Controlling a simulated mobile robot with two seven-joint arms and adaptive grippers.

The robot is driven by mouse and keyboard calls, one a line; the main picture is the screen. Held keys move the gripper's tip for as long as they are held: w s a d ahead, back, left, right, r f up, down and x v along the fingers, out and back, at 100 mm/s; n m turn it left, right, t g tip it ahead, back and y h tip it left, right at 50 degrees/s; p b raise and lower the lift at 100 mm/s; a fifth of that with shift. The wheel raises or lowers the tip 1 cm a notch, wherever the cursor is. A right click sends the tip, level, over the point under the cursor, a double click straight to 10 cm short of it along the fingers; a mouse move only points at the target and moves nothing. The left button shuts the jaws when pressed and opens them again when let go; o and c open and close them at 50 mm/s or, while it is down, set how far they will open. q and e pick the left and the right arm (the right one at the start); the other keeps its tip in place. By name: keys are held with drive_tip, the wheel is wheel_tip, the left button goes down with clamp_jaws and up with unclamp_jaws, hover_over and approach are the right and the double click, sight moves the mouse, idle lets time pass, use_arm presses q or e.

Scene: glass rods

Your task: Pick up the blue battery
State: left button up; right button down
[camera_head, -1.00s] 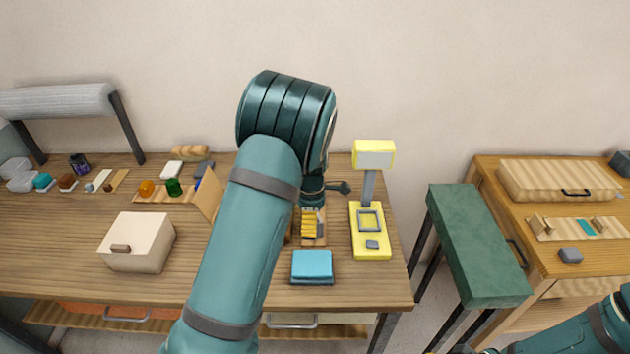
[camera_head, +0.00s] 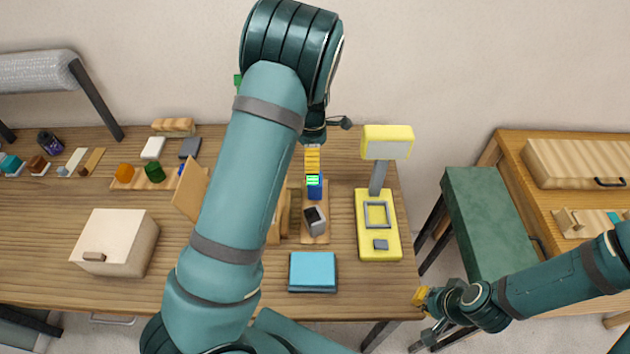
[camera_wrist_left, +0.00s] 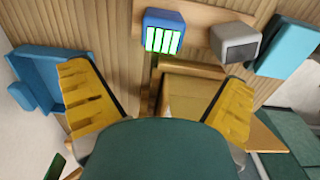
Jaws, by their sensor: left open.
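The blue battery (camera_head: 315,190) stands on a narrow wooden board (camera_head: 316,238), with a lit green striped face on it. In the left wrist view the battery (camera_wrist_left: 162,32) is at the top centre, beyond the fingertips. My left gripper (camera_head: 312,158) shows its yellow fingers just behind the battery in the head view. In the left wrist view the left gripper (camera_wrist_left: 157,78) is open and empty, its fingers spread wide. My right gripper (camera_head: 424,310) hangs at lower right, off the table's right edge; its jaw opening is unclear.
A grey block (camera_head: 314,220) shares the board with the battery. A yellow scale-like device (camera_head: 379,240) stands right of it, a light-blue pad (camera_head: 313,272) in front. A cream box (camera_head: 125,240) and small coloured items stand left. My left arm hides part of the table.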

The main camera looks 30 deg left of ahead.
sight(315, 178)
use_arm(q)
wheel_tip(315, 178, down, 6)
drive_tip(key=shift+f, duration=0.15)
drive_tip(key=shift+d+f, duration=0.2)
drive_tip(key=shift+f, duration=1.3)
drive_tip(key=shift+d+f, duration=0.15)
drive_tip(key=shift+f, duration=1.35)
drive_tip(key=shift+r, duration=0.1)
drive_tip(key=c, duration=1.4)
